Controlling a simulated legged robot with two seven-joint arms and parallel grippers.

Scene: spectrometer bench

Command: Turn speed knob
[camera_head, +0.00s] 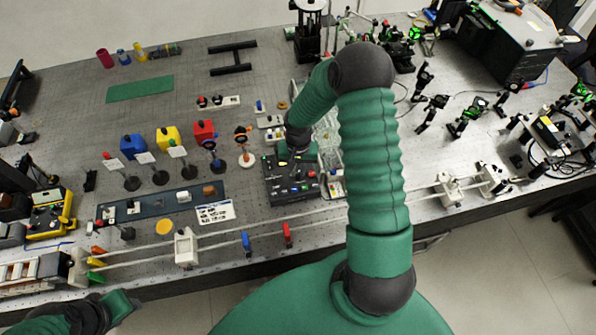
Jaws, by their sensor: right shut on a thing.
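A dark control box (290,187) with several small knobs, buttons and lights on its top stands near the middle of the bench. My right arm reaches over the bench from the front. Its gripper (288,158) points down at the back part of the box's top and is shut on a knob there. The speed knob itself is hidden by the gripper, and its markings are too small to read.
White rails (330,215) run along the bench's front edge. Optics on posts crowd the right. A green mat (140,89) lies at the back left.

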